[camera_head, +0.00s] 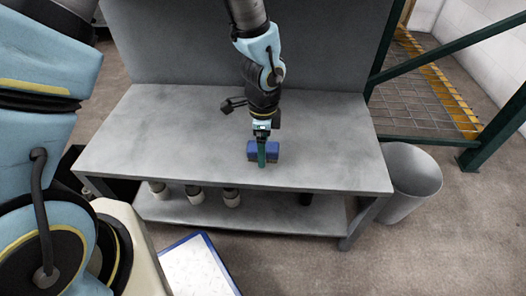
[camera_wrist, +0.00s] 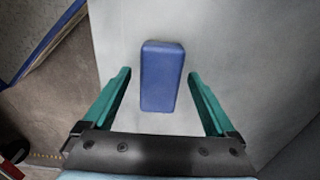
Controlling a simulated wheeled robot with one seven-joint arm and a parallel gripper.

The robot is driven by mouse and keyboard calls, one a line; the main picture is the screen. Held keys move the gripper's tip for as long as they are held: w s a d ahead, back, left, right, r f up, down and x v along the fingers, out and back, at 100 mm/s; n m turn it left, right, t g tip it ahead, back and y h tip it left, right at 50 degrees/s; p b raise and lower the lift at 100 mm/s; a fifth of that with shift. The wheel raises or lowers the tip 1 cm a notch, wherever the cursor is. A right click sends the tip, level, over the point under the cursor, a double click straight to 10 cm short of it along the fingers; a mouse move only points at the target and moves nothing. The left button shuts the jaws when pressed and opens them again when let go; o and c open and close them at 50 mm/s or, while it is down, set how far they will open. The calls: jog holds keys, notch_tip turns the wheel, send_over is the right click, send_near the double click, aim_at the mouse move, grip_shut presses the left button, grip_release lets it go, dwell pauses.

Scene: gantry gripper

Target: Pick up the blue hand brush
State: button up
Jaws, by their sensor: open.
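The blue hand brush (camera_head: 272,152) lies on the grey workbench (camera_head: 190,140), near the middle of its front edge. It looks like a plain blue block, and in the head view my gripper partly covers it. In the wrist view the brush (camera_wrist: 161,76) sits upright in the picture, between and slightly beyond my green fingers. My gripper (camera_wrist: 161,75) is open, with one finger on each side and visible gaps to the brush. In the head view my gripper (camera_head: 262,163) points down at the brush. I cannot tell its exact height above the bench.
The bench top around the brush is clear, with a grey back panel (camera_head: 320,65) behind. A grey bin (camera_head: 408,185) stands at the right. A blue-edged white board (camera_head: 195,268) is on the floor in front.

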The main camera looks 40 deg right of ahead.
jog(key=shift+f, duration=0.25)
dwell(0.3)
grip_shut()
dwell(0.8)
